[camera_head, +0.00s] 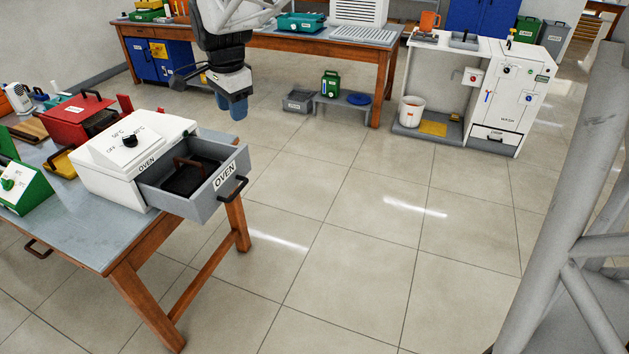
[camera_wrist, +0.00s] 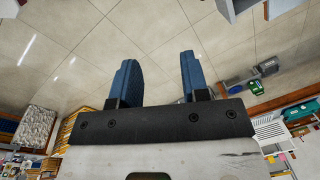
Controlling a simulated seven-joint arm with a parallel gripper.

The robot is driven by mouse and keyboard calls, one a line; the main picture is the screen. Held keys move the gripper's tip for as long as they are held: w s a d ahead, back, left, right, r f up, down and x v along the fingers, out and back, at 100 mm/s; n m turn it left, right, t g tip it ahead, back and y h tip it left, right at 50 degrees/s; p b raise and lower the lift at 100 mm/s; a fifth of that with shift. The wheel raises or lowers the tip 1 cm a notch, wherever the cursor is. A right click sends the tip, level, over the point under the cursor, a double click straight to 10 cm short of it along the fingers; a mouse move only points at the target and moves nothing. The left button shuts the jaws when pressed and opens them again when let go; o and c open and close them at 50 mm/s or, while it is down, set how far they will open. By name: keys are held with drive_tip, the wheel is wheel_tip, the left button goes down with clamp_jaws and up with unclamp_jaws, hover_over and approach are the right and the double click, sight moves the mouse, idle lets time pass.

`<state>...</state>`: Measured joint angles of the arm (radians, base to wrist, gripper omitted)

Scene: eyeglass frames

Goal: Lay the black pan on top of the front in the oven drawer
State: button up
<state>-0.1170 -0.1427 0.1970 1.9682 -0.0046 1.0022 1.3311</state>
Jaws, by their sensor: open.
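The white oven (camera_head: 133,150) stands on the table at the left, with its grey drawer (camera_head: 212,190) pulled out. A black pan (camera_head: 184,182) with a brown handle lies in the drawer. I cannot make out any eyeglass front; whether one lies beneath the pan is hidden. My gripper (camera_head: 236,107) hangs over the floor, above and to the right of the oven in the picture, clear of the drawer. In the wrist view its two blue fingers (camera_wrist: 156,62) are apart with only floor between them.
A red box (camera_head: 80,118) and a green device (camera_head: 22,185) stand beside the oven on the table (camera_head: 88,238). A long bench (camera_head: 300,42) and a white wash unit (camera_head: 505,95) stand at the back. The tiled floor between is mostly free.

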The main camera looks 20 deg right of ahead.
drive_tip(key=s+d+f+n, duration=0.1)
drive_tip(key=s+n, duration=0.3)
drive_tip(key=s, duration=0.6)
drive_tip(key=s+d+f+n, duration=0.2)
drive_tip(key=s+d+n, duration=0.2)
drive_tip(key=s, duration=0.7)
drive_tip(key=s+d+f+n+t, duration=0.1)
drive_tip(key=s+n, duration=0.4)
drive_tip(key=s, duration=0.6)
drive_tip(key=shift+s+d+f+n, duration=0.15)
drive_tip(key=shift+d+f+n, duration=0.15)
drive_tip(key=shift+d+f, duration=0.35)
drive_tip(key=shift+d+r, duration=0.15)
